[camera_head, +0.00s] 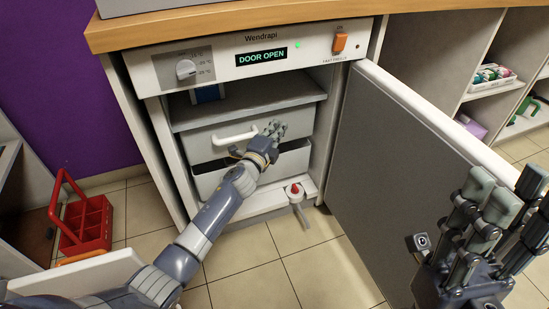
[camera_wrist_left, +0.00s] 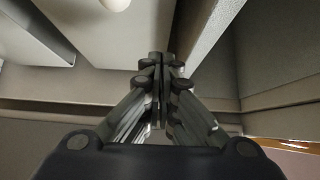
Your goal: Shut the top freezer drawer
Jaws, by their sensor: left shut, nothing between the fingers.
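The freezer (camera_head: 222,56) under the counter stands open. Its top drawer (camera_head: 205,146) has a pale front with a white bar handle (camera_head: 234,136). How far the drawer sticks out is hard to tell. My left gripper (camera_head: 274,128) is shut and empty, at the right part of the drawer front, right of the handle. Whether it touches the front is unclear. In the left wrist view, the left gripper's fingers (camera_wrist_left: 164,62) are together, with a rounded white piece, likely the handle (camera_wrist_left: 115,4), at the top edge. My right gripper (camera_head: 500,205) is at the right, away from the drawers; its opening is unclear.
The freezer door (camera_head: 395,150) is swung open to the right. A lower drawer (camera_head: 222,181) sits beneath the top one. A red-tipped white fitting (camera_head: 296,192) projects at the base. The display (camera_head: 261,57) reads DOOR OPEN. A red caddy (camera_head: 88,222) stands left on the tiled floor.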

